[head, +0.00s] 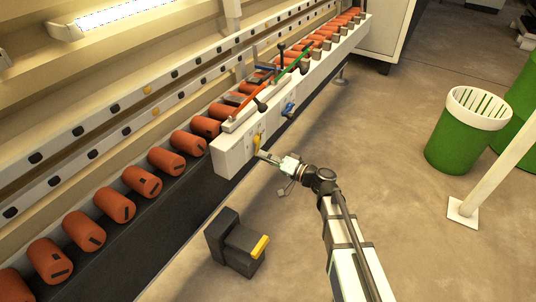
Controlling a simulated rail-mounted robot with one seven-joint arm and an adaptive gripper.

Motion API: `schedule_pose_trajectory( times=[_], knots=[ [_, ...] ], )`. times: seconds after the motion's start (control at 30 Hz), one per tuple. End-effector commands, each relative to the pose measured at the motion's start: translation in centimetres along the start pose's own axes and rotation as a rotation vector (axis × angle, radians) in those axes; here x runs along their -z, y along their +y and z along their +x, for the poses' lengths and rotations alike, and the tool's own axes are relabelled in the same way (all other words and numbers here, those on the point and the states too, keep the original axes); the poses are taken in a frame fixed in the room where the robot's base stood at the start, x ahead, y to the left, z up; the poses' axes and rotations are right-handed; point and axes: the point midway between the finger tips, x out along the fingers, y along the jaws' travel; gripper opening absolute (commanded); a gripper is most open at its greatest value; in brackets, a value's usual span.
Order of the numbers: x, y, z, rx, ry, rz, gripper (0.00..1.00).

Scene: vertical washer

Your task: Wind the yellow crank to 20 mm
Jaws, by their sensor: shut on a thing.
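The yellow crank (256,141) is on the front face of the white control box (232,155), near the box's left end. My gripper (265,156) reaches in from the lower right and is shut on the crank at its lower end. The fingers hide part of the crank handle. A scale or reading in millimetres is too small to make out.
A blue crank (289,108) sits farther right on the same box. Red (250,101) and green (294,64) levers stand above it. Orange rollers (141,180) line the machine. A dark pedal box (236,244) stands on the floor below. A green bin (463,140) stands at right.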

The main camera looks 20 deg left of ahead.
Motion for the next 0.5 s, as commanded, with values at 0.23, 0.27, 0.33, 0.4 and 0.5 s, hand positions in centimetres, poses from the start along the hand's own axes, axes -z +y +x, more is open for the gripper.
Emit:
schedule_pose_trajectory(
  times=[0.23, 0.27, 0.33, 0.4, 0.5],
  knots=[
    [-0.8, -1.2, 0.0, -0.001, -0.003, 0.235, 0.0],
    [-0.9, -1.4, 0.0, 0.0, -0.003, 0.263, 0.0],
    [-1.0, -1.7, 0.0, 0.0, -0.003, 0.329, 0.0],
    [-1.2, -2.1, 0.1, 0.0, -0.002, 0.396, 0.0],
    [-1.3, -2.6, 0.1, 0.0, -0.003, 0.492, 0.0]
  ],
)
